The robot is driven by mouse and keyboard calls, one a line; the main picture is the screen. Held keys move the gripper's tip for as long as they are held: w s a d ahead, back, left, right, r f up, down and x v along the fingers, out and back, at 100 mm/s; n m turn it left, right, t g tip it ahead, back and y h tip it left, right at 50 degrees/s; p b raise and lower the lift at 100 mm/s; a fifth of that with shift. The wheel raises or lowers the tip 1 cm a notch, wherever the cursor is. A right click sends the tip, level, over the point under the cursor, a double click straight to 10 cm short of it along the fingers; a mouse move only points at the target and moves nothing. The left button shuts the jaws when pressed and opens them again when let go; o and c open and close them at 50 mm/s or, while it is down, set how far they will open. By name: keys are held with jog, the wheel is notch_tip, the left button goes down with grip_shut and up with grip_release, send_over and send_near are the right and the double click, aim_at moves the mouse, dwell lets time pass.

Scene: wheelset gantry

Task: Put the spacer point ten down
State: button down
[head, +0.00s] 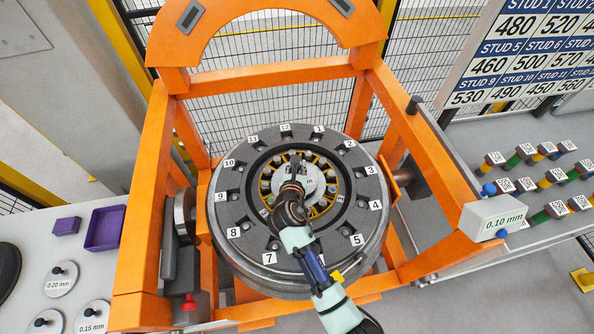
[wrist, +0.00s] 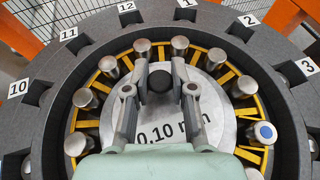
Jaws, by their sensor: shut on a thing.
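The 0.10 mm spacer (wrist: 165,119) is a light metal disc with a black knob (wrist: 159,82) at its middle. It is at the centre of the wheel's bearing, ringed by metal rollers in a yellow cage (wrist: 110,67). It also shows in the head view (head: 314,182), partly hidden by my gripper (head: 295,163). My gripper (wrist: 160,88) is shut on the spacer's knob, one finger on each side. I cannot tell whether the disc rests on the surface beneath it or is held just above it.
The dark wheel face (head: 240,205) has numbered slots and sits in an orange frame (head: 140,220). On the left bench lie spacers marked 0.20 mm (head: 57,286) and 0.15 mm (head: 93,325), and purple trays (head: 102,237). A 0.10 mm display box (head: 494,222) stands at right.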

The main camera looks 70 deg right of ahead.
jog(key=shift+f, duration=0.8)
jog(key=shift+f, duration=0.15)
jog(key=c, duration=1)
grip_release()
jog(key=p+v, duration=0.2)
jog(key=v, duration=1)
jog(key=shift+a, duration=0.1)
